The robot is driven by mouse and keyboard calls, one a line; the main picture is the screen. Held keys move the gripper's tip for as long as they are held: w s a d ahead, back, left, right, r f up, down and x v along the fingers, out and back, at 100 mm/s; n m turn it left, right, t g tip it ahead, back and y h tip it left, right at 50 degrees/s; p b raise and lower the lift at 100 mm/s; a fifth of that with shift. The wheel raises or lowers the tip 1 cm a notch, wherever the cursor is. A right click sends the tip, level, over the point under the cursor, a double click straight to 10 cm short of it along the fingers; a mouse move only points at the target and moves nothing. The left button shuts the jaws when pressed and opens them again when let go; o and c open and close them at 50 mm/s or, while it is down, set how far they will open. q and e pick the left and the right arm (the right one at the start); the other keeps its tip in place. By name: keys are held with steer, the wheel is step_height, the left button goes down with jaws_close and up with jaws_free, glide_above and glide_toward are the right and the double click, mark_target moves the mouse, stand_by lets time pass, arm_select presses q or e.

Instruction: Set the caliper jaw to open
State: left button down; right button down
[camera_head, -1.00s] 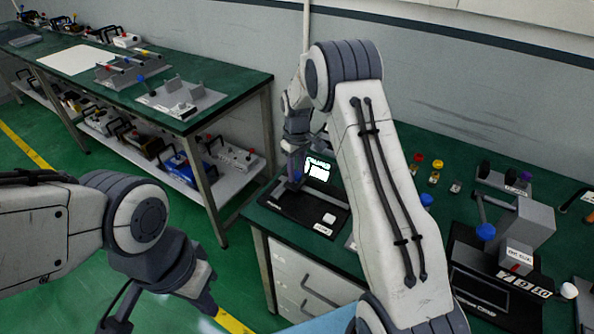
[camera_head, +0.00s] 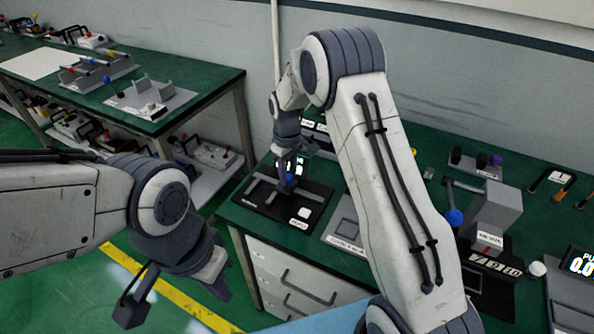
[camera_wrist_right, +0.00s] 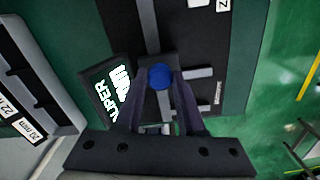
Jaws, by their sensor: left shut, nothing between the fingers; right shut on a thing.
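The caliper is a black base board (camera_head: 265,212) with grey bars and a white square pad on the green bench. A blue knob (camera_wrist_right: 160,76) stands on its grey sliding part. My right gripper (camera_head: 289,180) reaches down over the board and is shut on the blue knob. The right wrist view shows its two fingers (camera_wrist_right: 160,88) on either side of the knob. The gripper hides part of the caliper in the head view. My left gripper (camera_head: 218,288) is shut and empty, away from the bench.
A flat grey fixture (camera_head: 347,228) lies right of the caliper. A grey block device (camera_head: 497,215) with a blue knob on a lever stands further right. A second bench (camera_head: 200,85) is at the back left. The floor (camera_head: 90,310) in front is free.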

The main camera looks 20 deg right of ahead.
mark_target(289, 177)
steer(key=shift+d, duration=0.2)
steer(key=c, duration=0.5)
jaws_free()
steer(key=shift+s, duration=0.15)
steer(key=shift+r, duration=0.2)
step_height(289, 177, up, 10)
steer(key=b, duration=0.1)
